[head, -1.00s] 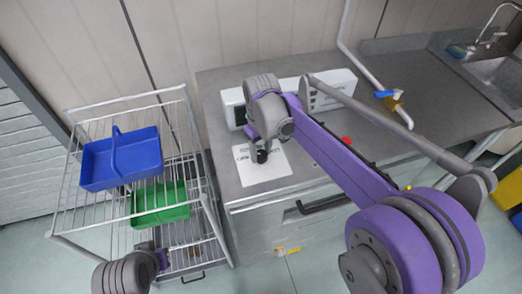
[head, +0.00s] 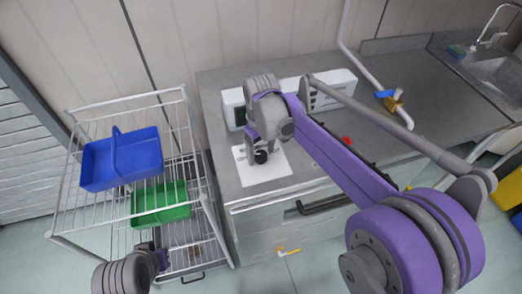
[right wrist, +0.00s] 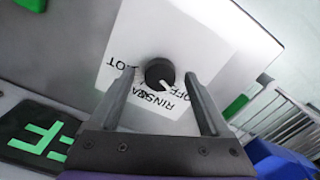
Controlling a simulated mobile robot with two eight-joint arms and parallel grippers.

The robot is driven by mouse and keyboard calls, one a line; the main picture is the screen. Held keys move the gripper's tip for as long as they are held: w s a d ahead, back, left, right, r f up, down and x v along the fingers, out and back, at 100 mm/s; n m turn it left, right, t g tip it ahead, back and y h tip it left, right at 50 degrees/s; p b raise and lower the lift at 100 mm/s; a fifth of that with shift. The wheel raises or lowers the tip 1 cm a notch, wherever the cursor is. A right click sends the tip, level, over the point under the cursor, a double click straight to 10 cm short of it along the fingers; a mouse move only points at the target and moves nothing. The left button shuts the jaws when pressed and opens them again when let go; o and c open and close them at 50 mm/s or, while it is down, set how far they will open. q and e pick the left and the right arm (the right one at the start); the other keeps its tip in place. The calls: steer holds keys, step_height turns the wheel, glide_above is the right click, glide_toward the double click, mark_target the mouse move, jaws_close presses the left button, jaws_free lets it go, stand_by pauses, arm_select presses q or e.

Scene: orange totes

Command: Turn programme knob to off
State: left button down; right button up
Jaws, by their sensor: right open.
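The programme knob (right wrist: 160,73) is round and black with a white pointer mark. It stands on a white label plate (right wrist: 135,45) printed with OFF, RINSE and a partly hidden word ending in OT. In the right wrist view the pointer is aimed down and right, between RINSE and OFF. The knob (head: 261,156) also shows in the head view. My right gripper (right wrist: 160,75) is open, one finger on each side of the knob; I cannot tell whether they touch it. My left gripper (head: 160,261) is low at the left, and its jaws are unclear.
A dark display (right wrist: 40,138) shows green letters FF, cut off by the frame. A wire rack (head: 75,215) with a blue basket (head: 120,165) and green basket (head: 160,203) stands left of the counter (head: 225,175). A pipe with a blue-handled valve (head: 385,94) rises behind my right arm.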

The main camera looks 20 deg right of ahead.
mark_target(261, 154)
steer(key=shift+r, duration=0.1)
step_height(261, 154, up, 11)
steer(key=shift+p, duration=0.35)
steer(key=shift+f, duration=0.2)
steer(key=s+d+f+m+t, duration=0.2)
steer(key=s+f, duration=0.4)
steer(key=s, duration=0.4)
steer(key=s+d+f+m+t, duration=0.2)
steer(key=s+f+m+t, duration=0.1)
steer(key=s+f, duration=0.4)
steer(key=s, duration=0.3)
steer(key=shift+s+d+f, duration=0.25)
steer(key=shift+d+f, duration=0.05)
steer(key=shift+d, duration=0.05)
